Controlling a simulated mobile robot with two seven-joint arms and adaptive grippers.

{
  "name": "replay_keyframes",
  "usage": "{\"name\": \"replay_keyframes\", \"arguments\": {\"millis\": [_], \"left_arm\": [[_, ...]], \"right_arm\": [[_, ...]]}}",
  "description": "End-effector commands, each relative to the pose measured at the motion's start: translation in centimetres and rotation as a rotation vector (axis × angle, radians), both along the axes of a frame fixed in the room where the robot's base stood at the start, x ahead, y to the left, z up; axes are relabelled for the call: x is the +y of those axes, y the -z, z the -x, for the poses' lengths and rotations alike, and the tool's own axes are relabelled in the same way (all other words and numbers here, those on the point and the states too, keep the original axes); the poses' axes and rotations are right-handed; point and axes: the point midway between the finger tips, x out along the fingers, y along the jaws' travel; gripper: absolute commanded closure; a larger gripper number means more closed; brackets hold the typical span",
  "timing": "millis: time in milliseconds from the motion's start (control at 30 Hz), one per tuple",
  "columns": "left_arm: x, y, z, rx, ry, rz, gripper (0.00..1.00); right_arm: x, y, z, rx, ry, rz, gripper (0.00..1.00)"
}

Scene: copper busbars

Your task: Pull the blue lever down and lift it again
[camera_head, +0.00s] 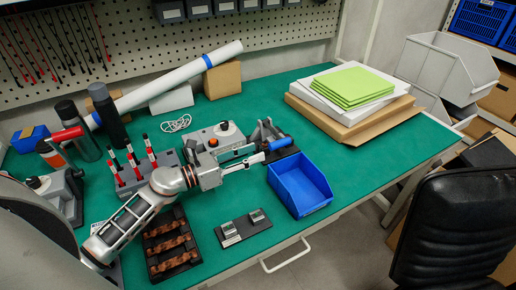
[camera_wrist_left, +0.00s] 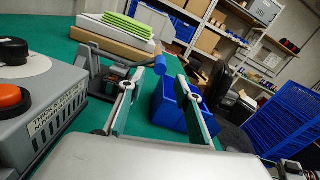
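The blue lever (camera_head: 280,144) is a short blue handle on a dark grey press-like device (camera_head: 266,130) on the green table. In the head view it points sideways, close to level. My left gripper (camera_head: 258,153) is at the lever's left. Its two fingers are open and point toward the handle. In the left wrist view, the rounded blue lever end (camera_wrist_left: 160,64) shows between the tips of my open left gripper (camera_wrist_left: 160,76), with gaps on both sides. I cannot tell whether the handle is within the fingers' reach. My right gripper is not in view.
A blue bin (camera_head: 300,188) stands just in front of the lever. A grey box with an orange button (camera_head: 223,127) is behind the left gripper. Cardboard with green sheets (camera_head: 352,86) lies at the back right. A black tray with copper parts (camera_head: 170,246) is in front.

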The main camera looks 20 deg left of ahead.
Motion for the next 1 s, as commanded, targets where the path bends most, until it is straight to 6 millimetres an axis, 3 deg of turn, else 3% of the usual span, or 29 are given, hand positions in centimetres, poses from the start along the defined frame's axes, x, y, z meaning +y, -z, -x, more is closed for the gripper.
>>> {"name": "replay_keyframes", "arguments": {"millis": [433, 867, 900, 1000], "left_arm": [[-3.7, -0.3, -4.9, -0.002, -0.001, 0.004, 0.66], [-4.6, 0.0, -5.8, 0.002, 0.001, 0.003, 0.66], [-4.6, 0.0, -5.8, 0.002, 0.001, 0.003, 0.69], [-4.6, 0.0, -5.8, 0.002, 0.0, 0.003, 0.95]], "right_arm": [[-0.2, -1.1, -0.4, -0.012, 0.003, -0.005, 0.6], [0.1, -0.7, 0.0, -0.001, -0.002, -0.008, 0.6], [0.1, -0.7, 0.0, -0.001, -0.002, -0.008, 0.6], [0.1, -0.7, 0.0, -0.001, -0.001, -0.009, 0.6]]}}
